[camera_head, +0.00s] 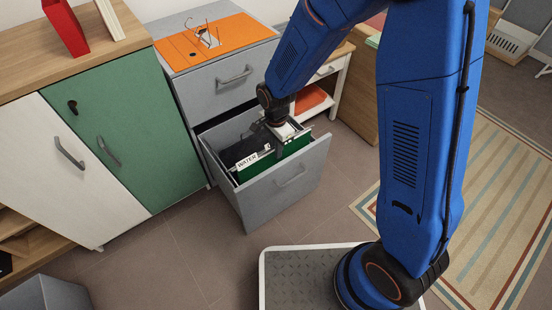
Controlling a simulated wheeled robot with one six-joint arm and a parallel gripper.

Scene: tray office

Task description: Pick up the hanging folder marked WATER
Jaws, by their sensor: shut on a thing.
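The hanging folder marked WATER (262,169) is green with a white label tab at its upper left. It sits upright in the open drawer (283,183) of a grey cabinet. My gripper (283,143) reaches down over the drawer and is shut on the top edge of the green folder, to the right of its label. Most of the folder's lower part is hidden by the drawer's front. Dark folders (240,150) stand behind it in the drawer.
The grey cabinet (222,82) has an orange top (212,40) with a wire object on it. A green-doored cupboard (125,130) stands close on the left. A small white side table (335,75) is to the right.

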